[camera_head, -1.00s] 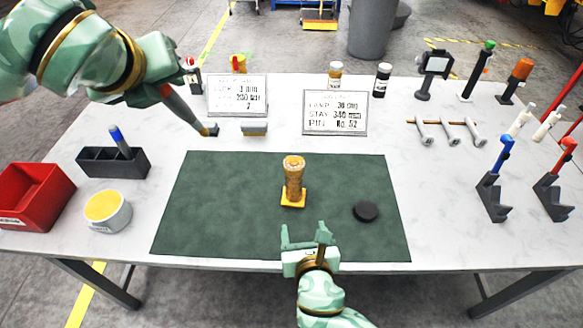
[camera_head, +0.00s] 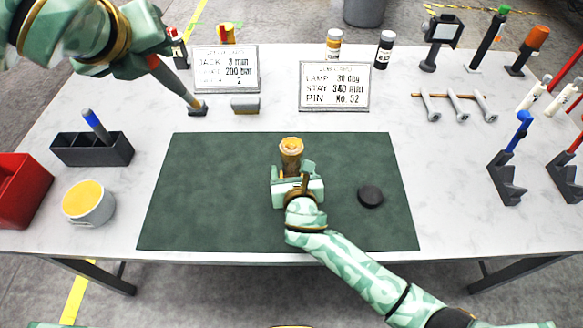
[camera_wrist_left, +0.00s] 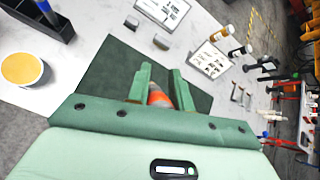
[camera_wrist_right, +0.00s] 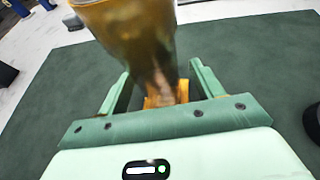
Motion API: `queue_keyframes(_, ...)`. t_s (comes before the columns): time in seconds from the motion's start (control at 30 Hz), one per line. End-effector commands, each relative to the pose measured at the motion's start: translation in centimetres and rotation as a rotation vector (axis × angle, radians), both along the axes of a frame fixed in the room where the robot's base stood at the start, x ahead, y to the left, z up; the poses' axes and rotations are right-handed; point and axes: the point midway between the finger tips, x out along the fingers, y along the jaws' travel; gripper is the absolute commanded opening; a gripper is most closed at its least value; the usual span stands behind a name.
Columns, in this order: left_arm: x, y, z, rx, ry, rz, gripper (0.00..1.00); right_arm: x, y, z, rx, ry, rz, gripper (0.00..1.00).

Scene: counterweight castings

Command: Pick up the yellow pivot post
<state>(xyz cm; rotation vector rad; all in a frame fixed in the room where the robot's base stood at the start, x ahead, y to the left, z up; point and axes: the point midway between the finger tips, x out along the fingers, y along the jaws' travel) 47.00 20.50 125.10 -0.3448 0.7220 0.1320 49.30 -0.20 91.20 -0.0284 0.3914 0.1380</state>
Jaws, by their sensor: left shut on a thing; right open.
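The yellow pivot post (camera_head: 291,157) is an amber, waisted post on the green mat. Its yellow square foot (camera_wrist_right: 165,95) shows in the right wrist view; the gripper hides it in the head view. My right gripper (camera_head: 294,172) is open at the post, with a finger on either side in the right wrist view (camera_wrist_right: 160,82). Whether they touch it I cannot tell. My left gripper (camera_head: 150,62) is at the upper left, shut on an orange-and-grey rod (camera_head: 174,83). The rod's orange part (camera_wrist_left: 158,97) shows between the fingers in the left wrist view.
A black puck (camera_head: 370,196) lies right of the post on the mat (camera_head: 210,205). A yellow-topped tub (camera_head: 88,205), a black holder (camera_head: 95,152) and a red bin (camera_head: 22,190) stand left. Two signs (camera_head: 226,70) (camera_head: 334,86) stand behind; clamps (camera_head: 507,180) stand right.

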Motion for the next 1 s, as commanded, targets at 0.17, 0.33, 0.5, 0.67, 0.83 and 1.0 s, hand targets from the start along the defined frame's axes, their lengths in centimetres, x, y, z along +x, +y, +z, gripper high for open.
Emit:
queue_keyframes(0.17,0.2,0.0,-1.5,0.0,0.006,0.0,0.0,2.1,0.4,-1.2,0.0,0.001,0.001,0.66)
queue_keyframes(0.33,0.2,0.0,-1.4,0.0,0.005,0.0,0.0,2.4,0.4,-1.0,0.002,0.001,0.001,0.66)
queue_keyframes(0.5,0.2,0.0,-1.4,0.0,0.005,0.0,0.0,2.3,0.4,-1.0,0.001,0.001,0.001,0.41)
queue_keyframes(0.67,0.2,0.0,-1.4,0.0,0.005,0.0,0.0,2.3,0.4,-1.0,0.001,0.001,0.001,0.0)
queue_keyframes(0.83,0.2,0.0,-1.4,0.0,0.005,0.0,0.0,2.4,0.5,-0.9,0.002,-0.002,0.001,0.0)
queue_keyframes(1.0,0.1,0.0,-0.9,0.0,0.003,0.0,0.0,2.4,0.4,-0.3,0.003,-0.003,0.001,0.0)
